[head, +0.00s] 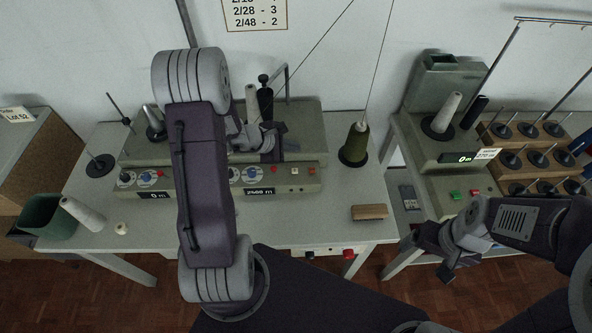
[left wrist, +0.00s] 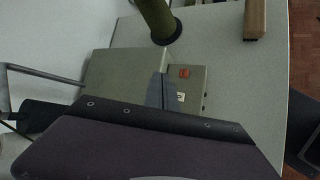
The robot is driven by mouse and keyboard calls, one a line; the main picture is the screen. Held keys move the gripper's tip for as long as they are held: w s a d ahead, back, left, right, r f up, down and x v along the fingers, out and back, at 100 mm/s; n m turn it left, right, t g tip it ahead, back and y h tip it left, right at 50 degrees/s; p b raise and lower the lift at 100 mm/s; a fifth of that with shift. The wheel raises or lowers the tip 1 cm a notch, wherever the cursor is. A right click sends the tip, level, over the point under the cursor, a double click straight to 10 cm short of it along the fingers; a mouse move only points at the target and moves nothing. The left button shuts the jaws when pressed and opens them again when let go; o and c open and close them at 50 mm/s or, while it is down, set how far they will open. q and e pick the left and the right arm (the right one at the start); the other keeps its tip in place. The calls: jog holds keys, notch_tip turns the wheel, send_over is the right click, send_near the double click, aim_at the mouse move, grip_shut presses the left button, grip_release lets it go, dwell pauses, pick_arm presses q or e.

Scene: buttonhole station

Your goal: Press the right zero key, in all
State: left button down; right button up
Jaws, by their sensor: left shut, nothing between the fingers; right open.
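The grey winding machine (head: 220,178) stands on the table with a left and a right set of dials and keys. Its left display (head: 154,196) reads 0 m; its right display (head: 259,191) shows a four-digit figure in m. A small white key (head: 295,171), probably the right zero key, sits right of the right dials, between red buttons. In the left wrist view this white key (left wrist: 180,96) lies just beside the fingertips, below a red button (left wrist: 184,72). My left gripper (head: 275,152) is shut and empty, above and behind the panel. My right gripper (head: 437,262) is open, beyond the table's right edge.
A green thread cone (head: 354,146) and a wooden block (head: 369,212) stand on the table right of the machine. A second machine (head: 440,155) with its own display and keys is further right. A green bin (head: 46,218) and a white cone (head: 82,214) are at left.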

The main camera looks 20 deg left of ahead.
aim_at(292, 172)
pick_arm(q)
notch_tip(292, 172, down, 9)
jog(key=b, duration=0.6)
jog(key=shift+s+a+r, duration=0.1)
jog(key=shift+a+r, duration=0.05)
jog(key=shift+r, duration=0.05)
jog(key=shift+f+b, duration=0.1)
jog(key=shift+b, duration=0.3)
dwell(1.2)
jog(key=shift+f+b, duration=0.4)
jog(key=shift+b, duration=0.3)
jog(key=shift+f+b, duration=0.55)
jog(key=shift+b, duration=0.2)
dwell(0.5)
jog(key=shift+r, duration=0.1)
jog(key=shift+r+p, duration=0.6)
jog(key=shift+r, duration=0.25)
